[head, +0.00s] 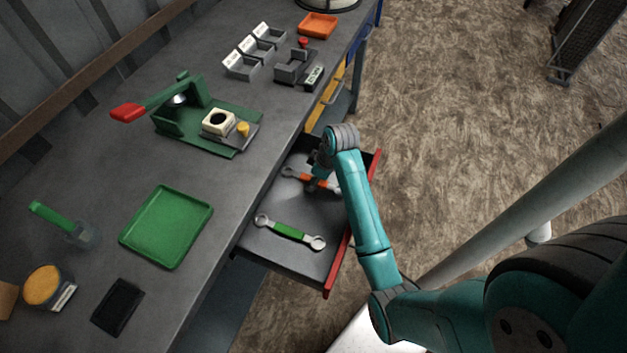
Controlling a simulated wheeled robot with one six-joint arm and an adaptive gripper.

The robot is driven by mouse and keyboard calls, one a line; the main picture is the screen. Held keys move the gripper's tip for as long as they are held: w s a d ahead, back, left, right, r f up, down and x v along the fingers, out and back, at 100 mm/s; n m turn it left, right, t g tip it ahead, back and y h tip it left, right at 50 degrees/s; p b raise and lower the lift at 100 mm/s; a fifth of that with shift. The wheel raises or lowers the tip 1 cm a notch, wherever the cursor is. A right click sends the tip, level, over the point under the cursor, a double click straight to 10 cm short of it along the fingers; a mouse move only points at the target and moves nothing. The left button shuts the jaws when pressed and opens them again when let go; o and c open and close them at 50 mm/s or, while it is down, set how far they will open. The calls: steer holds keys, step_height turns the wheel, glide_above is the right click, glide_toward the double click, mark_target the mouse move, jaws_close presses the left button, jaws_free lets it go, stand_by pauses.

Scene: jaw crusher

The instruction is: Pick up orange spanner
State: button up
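The orange spanner (294,173) lies in the open drawer (285,262), towards its far end. It has grey metal ends and an orange middle, and my arm covers part of it. My gripper (315,186) points down over the spanner's middle, at or just above it. The fingers are small and partly hidden by my wrist, so I cannot tell whether they are open or shut, or whether they touch the spanner. A second spanner with a green middle (289,230) lies nearer in the same drawer, apart from my gripper.
The drawer has a red front edge and sticks out from the grey workbench (225,190). On the bench stand a green lever press (190,118), a green tray (167,226), grey bins (243,64) and an orange tray (318,25). Open floor lies to the right.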

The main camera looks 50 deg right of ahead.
steer(key=shift+c, duration=0.2)
steer(key=shift+f, duration=0.1)
jaws_close()
